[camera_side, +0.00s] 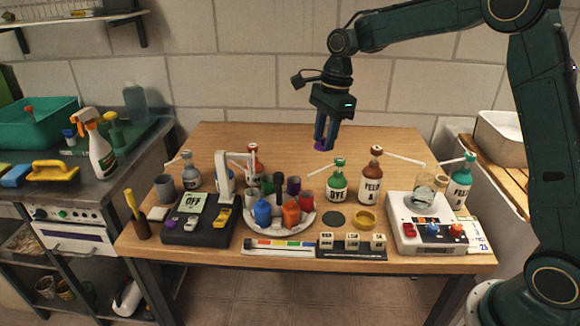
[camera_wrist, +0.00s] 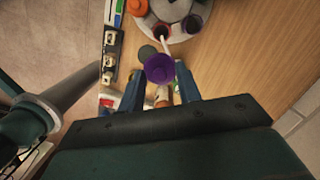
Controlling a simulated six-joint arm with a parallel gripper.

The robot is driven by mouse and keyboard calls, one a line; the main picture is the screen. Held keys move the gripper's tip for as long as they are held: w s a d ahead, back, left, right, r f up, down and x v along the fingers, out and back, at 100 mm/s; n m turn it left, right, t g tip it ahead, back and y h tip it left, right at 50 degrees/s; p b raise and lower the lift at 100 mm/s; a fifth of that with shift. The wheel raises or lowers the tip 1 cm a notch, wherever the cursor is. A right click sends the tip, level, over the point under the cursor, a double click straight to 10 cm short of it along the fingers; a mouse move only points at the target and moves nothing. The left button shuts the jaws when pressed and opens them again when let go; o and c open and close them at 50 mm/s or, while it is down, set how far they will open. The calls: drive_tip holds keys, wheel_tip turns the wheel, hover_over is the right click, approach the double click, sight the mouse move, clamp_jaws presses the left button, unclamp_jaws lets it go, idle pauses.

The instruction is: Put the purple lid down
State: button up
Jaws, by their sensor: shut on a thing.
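The purple lid (camera_wrist: 160,68) is between the fingertips of my gripper (camera_wrist: 160,80) in the wrist view. My gripper is shut on it. In the side view my gripper (camera_side: 325,143) points down and holds the purple lid (camera_side: 323,147) in the air above the back of the wooden table (camera_side: 290,136). Below and in front of it stand a green bottle (camera_side: 338,180) and a red-brown bottle (camera_side: 371,178).
The tray holds several coloured cups. A dark round disc (camera_side: 334,218) and a yellow ring-shaped dish (camera_side: 365,220) lie to its right. A white device (camera_side: 408,238) with a glass beaker (camera_side: 424,194) stands at the right. The table's back strip is clear.

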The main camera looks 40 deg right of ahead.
drive_tip(key=shift+m, duration=0.7)
drive_tip(key=shift+s+d+r, duration=0.1)
drive_tip(key=shift+s, duration=0.75)
drive_tip(key=shift+s+d+r, duration=0.15)
drive_tip(key=shift+s, duration=0.7)
drive_tip(key=shift+s+d+r, duration=0.1)
drive_tip(key=shift+s, duration=0.75)
clamp_jaws()
drive_tip(key=n+h, duration=0.1)
drive_tip(key=n, duration=0.6)
drive_tip(key=n+g+h, duration=0.1)
drive_tip(key=n+h, duration=0.1)
drive_tip(key=n, duration=0.5)
drive_tip(key=a+r+n+g+h, duration=0.1)
drive_tip(key=n, duration=0.6)
drive_tip(key=shift+w+r+n+h, duration=0.1)
drive_tip(key=shift+w+n+h, duration=0.15)
drive_tip(key=shift+n+h, duration=0.15)
wheel_tip(320, 180, down, 20)
drive_tip(key=shift+f, duration=0.1)
